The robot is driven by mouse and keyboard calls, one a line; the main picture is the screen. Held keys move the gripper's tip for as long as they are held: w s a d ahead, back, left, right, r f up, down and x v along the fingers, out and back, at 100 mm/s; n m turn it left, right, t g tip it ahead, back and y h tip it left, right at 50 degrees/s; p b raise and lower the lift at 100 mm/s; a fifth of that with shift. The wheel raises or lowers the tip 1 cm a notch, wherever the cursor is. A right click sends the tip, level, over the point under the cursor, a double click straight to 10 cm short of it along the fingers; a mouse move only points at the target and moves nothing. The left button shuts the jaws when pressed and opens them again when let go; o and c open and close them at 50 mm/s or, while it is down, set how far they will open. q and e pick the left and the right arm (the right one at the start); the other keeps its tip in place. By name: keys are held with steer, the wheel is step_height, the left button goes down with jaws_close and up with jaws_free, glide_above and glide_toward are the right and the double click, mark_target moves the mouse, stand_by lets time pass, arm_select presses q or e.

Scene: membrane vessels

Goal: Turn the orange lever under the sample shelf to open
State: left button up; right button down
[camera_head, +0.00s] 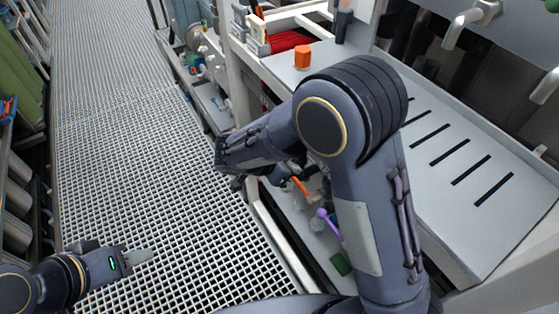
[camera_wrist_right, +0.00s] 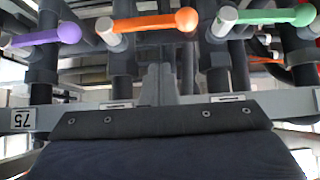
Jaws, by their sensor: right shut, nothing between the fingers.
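The orange lever (camera_wrist_right: 155,21) lies roughly horizontal at the top of the right wrist view, its round knob at the right and its light pivot at the left. It also shows under the shelf in the head view (camera_head: 300,187). My right gripper (camera_wrist_right: 158,72) is shut and empty, its fingertips pointing at the lever from just below it in the picture; I see no clear contact. In the head view my right forearm reaches in beside the shelf (camera_head: 440,180). My left gripper (camera_head: 140,257) hangs over the grating, far from the lever; its finger gap cannot be made out.
A purple lever (camera_wrist_right: 45,35) is left of the orange one and a green lever (camera_wrist_right: 275,16) right of it. Dark pipes run behind them. An orange block (camera_head: 303,57) stands on the shelf. The grating floor (camera_head: 130,150) is clear.

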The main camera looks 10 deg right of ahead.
mark_target(300, 186)
arm_select(q)
steer(key=shift+r+p, duration=0.5)
steer(key=shift+r, duration=0.15)
arm_select(e)
step_height(300, 186, down, 4)
steer(key=shift+d+f, duration=0.15)
steer(key=shift+f, duration=0.05)
arm_select(q)
steer(key=shift+f, duration=0.2)
arm_select(e)
steer(key=shift+f, duration=0.1)
